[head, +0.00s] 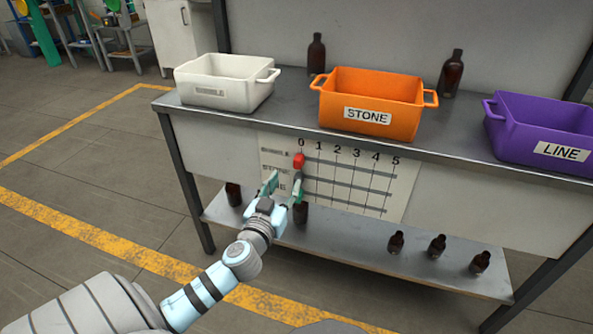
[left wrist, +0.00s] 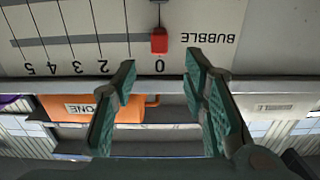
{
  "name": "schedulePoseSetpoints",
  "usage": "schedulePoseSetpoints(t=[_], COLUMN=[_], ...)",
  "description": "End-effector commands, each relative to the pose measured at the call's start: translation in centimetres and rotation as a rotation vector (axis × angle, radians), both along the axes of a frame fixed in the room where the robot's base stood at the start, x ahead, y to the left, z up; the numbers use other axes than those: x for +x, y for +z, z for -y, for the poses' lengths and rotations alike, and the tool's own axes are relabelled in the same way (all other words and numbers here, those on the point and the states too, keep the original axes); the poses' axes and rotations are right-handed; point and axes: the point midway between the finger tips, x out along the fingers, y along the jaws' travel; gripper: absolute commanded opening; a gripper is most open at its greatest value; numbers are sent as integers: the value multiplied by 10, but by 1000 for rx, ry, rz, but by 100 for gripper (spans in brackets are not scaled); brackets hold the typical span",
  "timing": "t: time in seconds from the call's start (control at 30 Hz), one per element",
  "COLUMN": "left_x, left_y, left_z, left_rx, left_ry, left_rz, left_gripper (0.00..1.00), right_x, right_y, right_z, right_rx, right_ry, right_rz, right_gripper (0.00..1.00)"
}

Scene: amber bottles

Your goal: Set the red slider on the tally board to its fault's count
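The tally board (head: 340,180) hangs on the front of the bench, with columns 0 to 5 and several horizontal tracks. The red slider (head: 298,160) sits at 0 on the top track. In the left wrist view, which is upside down, the red slider (left wrist: 159,40) is at 0 beside the word BUBBLE. My left gripper (head: 284,187) is open in front of the board's left part, just below the slider in the head view. In the left wrist view its fingertips (left wrist: 161,66) are spread either side of the slider's line, with nothing between them. My right gripper is not in view.
On the bench stand a white bin (head: 222,83) with an unclear label, an orange STONE bin (head: 372,100) and a purple LINE bin (head: 545,128). Amber bottles stand behind the bins (head: 316,54) and on the lower shelf (head: 437,246). The floor left of the bench is clear.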

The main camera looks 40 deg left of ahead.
Motion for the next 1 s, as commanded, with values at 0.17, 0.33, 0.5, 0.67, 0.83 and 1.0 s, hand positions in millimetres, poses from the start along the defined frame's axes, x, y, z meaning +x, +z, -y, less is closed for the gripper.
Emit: schedulePoseSetpoints(t=[0.17,0.33,0.5,0.67,0.83,1.0], left_x=[49,78,88,88,88,88], left_y=[0,-1,-1,-1,-1,-1], left_z=[-17,-27,-30,-30,-30,-30], left_rx=[-1,-2,-2,-2,-2,-2], left_ry=[2,1,-1,-2,-1,-1], left_rz=[1,0,-2,-2,-2,-3], left_gripper=[40,40,40,40,19,0], right_x=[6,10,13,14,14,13], right_y=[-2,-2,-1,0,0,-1], right_z=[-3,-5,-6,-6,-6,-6], right_rx=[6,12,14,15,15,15], right_ry=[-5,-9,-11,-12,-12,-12], right_rz=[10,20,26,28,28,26], right_gripper=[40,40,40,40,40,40])
